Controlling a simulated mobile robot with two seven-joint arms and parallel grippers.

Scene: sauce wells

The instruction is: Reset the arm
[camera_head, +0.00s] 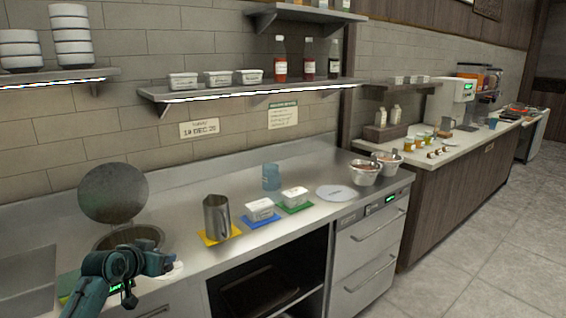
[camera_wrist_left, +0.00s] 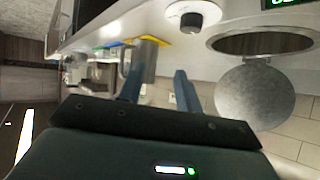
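My left gripper (camera_head: 166,262) is at the lower left, in front of the round well (camera_head: 128,238) with its raised round metal lid (camera_head: 113,192). In the left wrist view its two fingers (camera_wrist_left: 160,88) stand apart with nothing held between them. The lid (camera_wrist_left: 255,95) and the well (camera_wrist_left: 262,42) show at the right there. A metal jug (camera_head: 216,217) stands on a yellow mat, right of the gripper and apart from it. My right gripper is in neither view.
A white disc (camera_head: 338,193) and metal bowls (camera_head: 365,173) are further right. A shelf (camera_head: 250,92) hangs above. A sink (camera_head: 25,275) is at left.

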